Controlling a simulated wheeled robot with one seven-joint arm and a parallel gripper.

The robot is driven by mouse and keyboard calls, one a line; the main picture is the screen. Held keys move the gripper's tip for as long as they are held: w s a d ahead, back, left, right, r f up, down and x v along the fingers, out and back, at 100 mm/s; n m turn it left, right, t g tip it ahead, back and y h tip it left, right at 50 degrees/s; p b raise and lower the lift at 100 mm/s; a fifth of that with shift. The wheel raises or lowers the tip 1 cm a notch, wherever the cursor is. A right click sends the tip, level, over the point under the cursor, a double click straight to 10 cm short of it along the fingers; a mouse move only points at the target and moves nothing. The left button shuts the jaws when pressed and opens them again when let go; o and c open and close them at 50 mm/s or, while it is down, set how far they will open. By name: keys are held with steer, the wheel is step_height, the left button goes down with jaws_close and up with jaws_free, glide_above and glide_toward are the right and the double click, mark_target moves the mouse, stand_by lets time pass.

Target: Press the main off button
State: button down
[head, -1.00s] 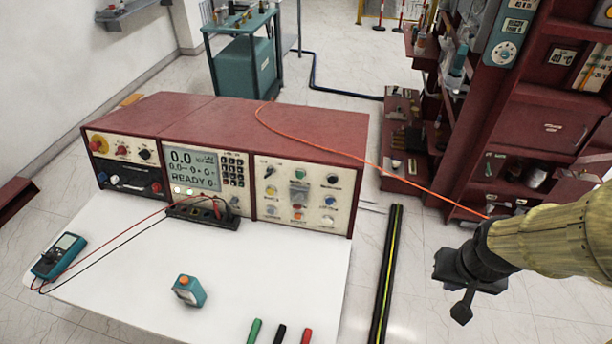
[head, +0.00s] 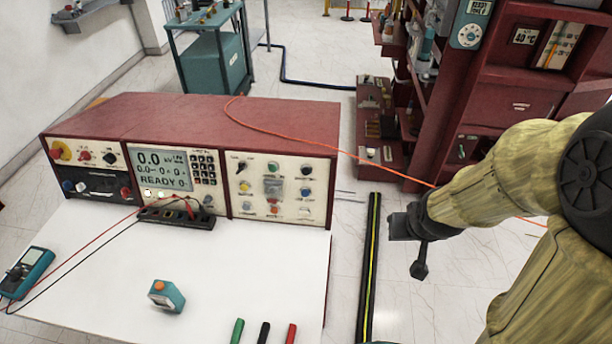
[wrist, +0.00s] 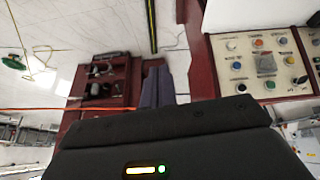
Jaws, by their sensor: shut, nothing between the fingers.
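A dark red control console (head: 190,110) stands on the white table. Its right panel (head: 276,208) carries several coloured buttons and knobs around a grey square part; the labels are too small to read, so I cannot tell which is the main off button. The panel also shows turned around in the wrist view (wrist: 263,82). My gripper (head: 398,226) is shut and empty, in the air to the right of the console and apart from it. In the wrist view its fingers (wrist: 157,86) lie left of the panel.
A blue-orange device (head: 166,296), a multimeter (head: 25,270) with leads and coloured handles (head: 264,332) lie on the table (head: 90,240). An orange cable (head: 330,148) crosses from the console top towards my arm. Red shelving (head: 515,100) stands behind.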

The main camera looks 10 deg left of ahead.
steer(key=w+a+f+n+t+y+b, duration=0.1)
steer(key=w+a+f+n+t+b, duration=0.1)
steer(key=w+a+f, duration=0.3)
steer(key=n+t+y+b, duration=0.6)
steer(key=y, duration=0.1)
glide_toward(306, 171)
steer(key=s+d, duration=0.3)
steer(key=s+a+n+y+b, duration=0.1)
steer(key=a+n+y+b, duration=0.1)
steer(key=a+y, duration=0.3)
steer(key=shift+s+a+n+t+y+b, duration=0.3)
steer(key=shift+a+n+b, duration=0.1)
steer(key=shift+a, duration=0.35)
steer(key=w+f, duration=0.2)
steer(key=w, duration=0.6)
steer(key=shift+w+a, duration=0.2)
steer(key=shift+w, duration=0.15)
